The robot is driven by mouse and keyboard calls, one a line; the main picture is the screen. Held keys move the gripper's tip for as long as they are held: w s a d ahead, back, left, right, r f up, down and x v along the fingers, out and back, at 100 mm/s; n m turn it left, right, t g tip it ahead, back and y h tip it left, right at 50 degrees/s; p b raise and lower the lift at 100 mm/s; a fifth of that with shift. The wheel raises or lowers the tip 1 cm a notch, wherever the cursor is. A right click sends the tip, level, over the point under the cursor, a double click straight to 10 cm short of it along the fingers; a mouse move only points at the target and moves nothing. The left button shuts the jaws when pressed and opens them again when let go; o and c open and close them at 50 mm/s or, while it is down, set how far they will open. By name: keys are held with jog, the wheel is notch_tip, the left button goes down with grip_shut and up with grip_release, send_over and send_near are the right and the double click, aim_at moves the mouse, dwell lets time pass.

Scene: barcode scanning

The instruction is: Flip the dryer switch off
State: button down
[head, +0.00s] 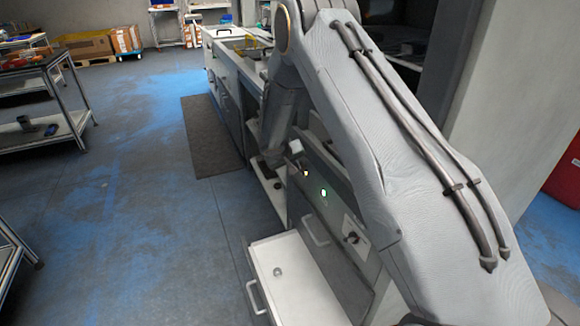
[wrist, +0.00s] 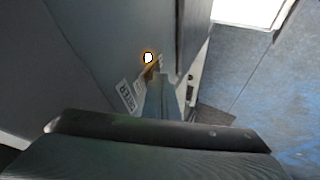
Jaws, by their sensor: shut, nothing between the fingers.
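A grey panel (head: 335,215) on the cabinet front carries a small yellowish light (head: 306,173) and a green-white light (head: 323,192). Lower on it is a white plate with a dark and red rotary switch (head: 352,238). In the wrist view a white light with an orange ring (wrist: 148,57) is on the panel, beside a white label (wrist: 128,96) whose text is not clearly legible. My gripper (wrist: 157,76) is shut and empty, its tips close to the ringed light; I cannot tell whether they touch. Which control is the dryer switch is not clear.
An open white drawer (head: 295,275) juts out below the panel. A dark mat (head: 210,135) lies along the counter. Metal carts (head: 45,105) stand at the left. The blue-grey floor (head: 150,220) between is clear.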

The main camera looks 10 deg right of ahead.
jog(key=shift+w+d, duration=0.1)
dwell(0.3)
jog(key=shift+d+b, duration=0.2)
jog(key=shift+b, duration=0.3)
jog(key=shift+r, duration=0.25)
jog(key=shift+r, duration=0.65)
jog(key=shift+a, duration=0.1)
jog(key=b+v, duration=0.2)
jog(key=v, duration=1)
jog(key=shift+w+a+b, duration=0.3)
jog(key=shift+a+b, duration=0.05)
jog(key=shift+b, duration=0.05)
